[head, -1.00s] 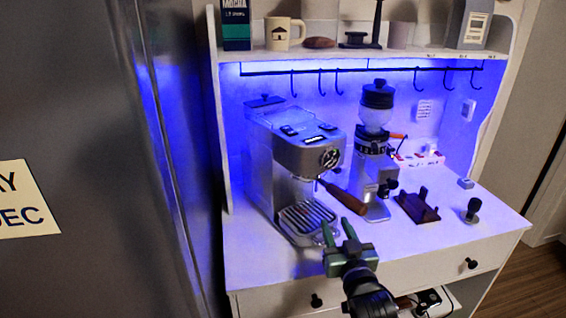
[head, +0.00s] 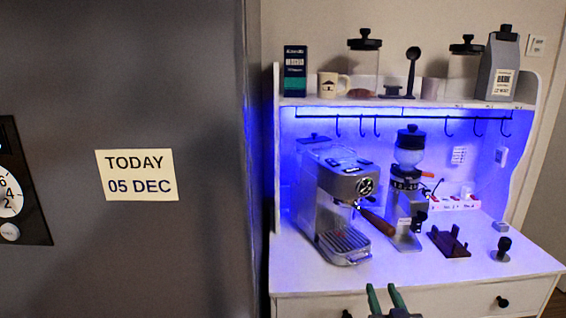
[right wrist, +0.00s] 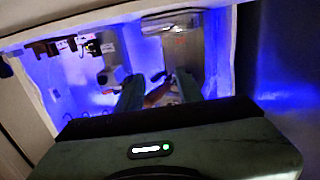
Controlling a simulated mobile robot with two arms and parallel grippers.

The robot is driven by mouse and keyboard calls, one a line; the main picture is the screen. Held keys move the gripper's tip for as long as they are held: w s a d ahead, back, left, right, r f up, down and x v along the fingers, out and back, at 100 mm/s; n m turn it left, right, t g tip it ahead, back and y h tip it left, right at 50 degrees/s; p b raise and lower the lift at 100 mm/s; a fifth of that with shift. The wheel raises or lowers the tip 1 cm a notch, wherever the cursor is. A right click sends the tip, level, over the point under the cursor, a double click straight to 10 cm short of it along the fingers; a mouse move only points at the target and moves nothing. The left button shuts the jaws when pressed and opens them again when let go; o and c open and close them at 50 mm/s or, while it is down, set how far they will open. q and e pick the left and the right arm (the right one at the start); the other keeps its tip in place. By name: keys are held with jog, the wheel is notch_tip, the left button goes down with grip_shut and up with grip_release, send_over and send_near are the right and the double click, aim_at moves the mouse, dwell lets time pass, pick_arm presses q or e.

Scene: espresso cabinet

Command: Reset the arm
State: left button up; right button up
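My right gripper (head: 385,299) shows at the bottom edge of the head view, in front of the cabinet's front edge. Its two green fingers are apart with nothing between them. In the right wrist view the fingers (right wrist: 157,92) are also apart, pointing toward the cabinet. The espresso machine (head: 335,200) stands on the white counter (head: 300,262), with a wooden-handled portafilter (head: 377,222) at its front. The gripper is apart from the machine. My left gripper does not show in either view.
A grinder (head: 407,190), a dark wooden stand (head: 449,241) and a tamper (head: 503,248) stand on the counter. Hooks hang under a shelf (head: 420,103) holding jars, a mug (head: 330,85) and boxes. A dark grey panel with a date note (head: 137,175) fills the left.

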jog(key=s+a+f+n+g, duration=0.1)
jog(key=s+f+g, duration=0.25)
jog(key=f, duration=0.85)
jog(key=s+a+f+g+y, duration=0.15)
jog(key=s+f, duration=0.25)
jog(key=f, duration=0.9)
jog(key=s+f+n+g, duration=0.1)
jog(key=s+f+g, duration=0.25)
jog(key=f, duration=0.85)
jog(key=s+f+g, duration=0.4)
jog(key=s+f, duration=1.3)
jog(key=s, duration=0.4)
jog(key=s+d+f+g, duration=0.1)
jog(key=s+f+g, duration=0.1)
jog(key=s, duration=0.8)
jog(key=s+d+f+g, duration=0.2)
jog(key=s+f, duration=0.2)
jog(key=s, duration=0.6)
jog(key=shift+n+h, duration=0.4)
jog(key=shift+h, duration=0.05)
